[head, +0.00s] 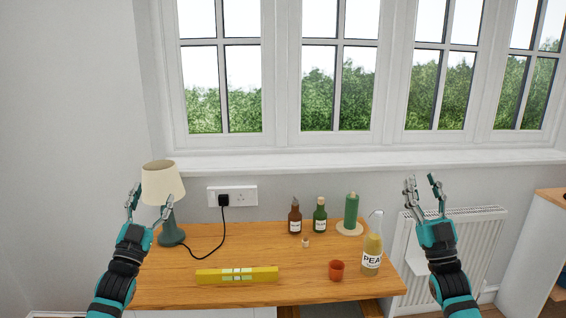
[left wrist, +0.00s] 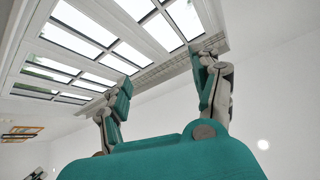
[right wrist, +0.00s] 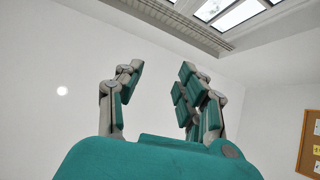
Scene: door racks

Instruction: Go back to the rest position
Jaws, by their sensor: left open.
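My left gripper (head: 148,205) is raised at the left, in front of the lamp, with its fingers pointing up. In the left wrist view its fingers (left wrist: 165,92) are spread with nothing between them. My right gripper (head: 424,190) is raised at the right, in front of the wall and radiator, also pointing up. In the right wrist view its fingers (right wrist: 155,92) are apart and empty. Both grippers are clear of the things on the table.
A wooden table (head: 215,240) holds a lamp (head: 163,184), yellow box (head: 237,275), brown bottle (head: 295,219), green bottle (head: 320,216), green candle (head: 351,210), orange cup (head: 336,270) and PEAR bottle (head: 372,252). A radiator (head: 480,235) is at right. The table's middle is mostly free.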

